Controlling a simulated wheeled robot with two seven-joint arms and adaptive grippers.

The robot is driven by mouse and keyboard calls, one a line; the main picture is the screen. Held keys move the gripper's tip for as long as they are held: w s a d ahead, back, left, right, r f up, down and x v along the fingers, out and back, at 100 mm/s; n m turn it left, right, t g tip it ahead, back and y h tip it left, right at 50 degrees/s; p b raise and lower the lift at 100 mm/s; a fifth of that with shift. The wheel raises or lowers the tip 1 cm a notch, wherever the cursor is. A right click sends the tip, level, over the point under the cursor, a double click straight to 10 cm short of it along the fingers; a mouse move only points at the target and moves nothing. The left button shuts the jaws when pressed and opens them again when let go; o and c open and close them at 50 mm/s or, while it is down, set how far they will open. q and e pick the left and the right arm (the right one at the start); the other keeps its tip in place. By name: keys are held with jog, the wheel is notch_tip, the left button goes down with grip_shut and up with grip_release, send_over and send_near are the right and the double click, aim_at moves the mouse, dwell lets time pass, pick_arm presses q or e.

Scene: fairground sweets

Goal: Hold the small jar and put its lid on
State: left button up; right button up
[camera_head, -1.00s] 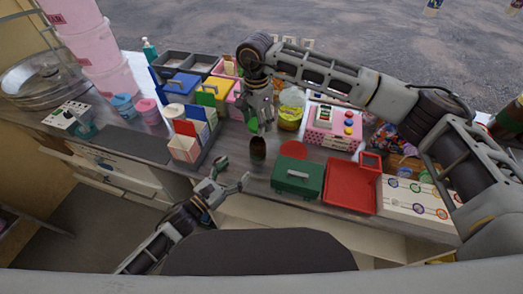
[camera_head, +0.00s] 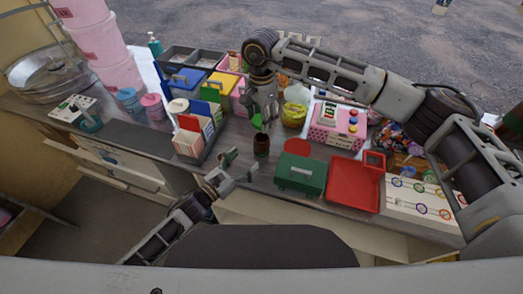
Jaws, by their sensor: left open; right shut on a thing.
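The small jar (camera_head: 261,146) is dark brown and stands upright near the front edge of the counter, in the middle of the head view. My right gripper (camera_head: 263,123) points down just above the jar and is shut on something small. That is probably the lid, but the fingers hide most of it and I cannot make out its shape. My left gripper (camera_head: 242,165) is open and empty, low at the counter's front edge. Its fingers point towards the jar from the lower left, with a small gap between them and the jar.
A green box (camera_head: 300,176), a red disc (camera_head: 297,146) and a red tray (camera_head: 352,190) lie to the right. A divided holder with coloured cards (camera_head: 190,143) stands to the left. A yellow-topped jar (camera_head: 294,115) and a pink box (camera_head: 335,126) are behind.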

aim_at(256, 150)
pick_arm(q)
jog(key=shift+x, duration=4.55)
jog(key=shift+s, duration=0.1)
jog(key=c, duration=1.5)
pick_arm(e)
jog(key=shift+f, duration=2.45)
jog(key=shift+f, duration=0.2)
jog(key=shift+f, duration=0.7)
jog(key=shift+c, duration=0.2)
jog(key=shift+f, duration=0.55)
pick_arm(q)
grip_shut()
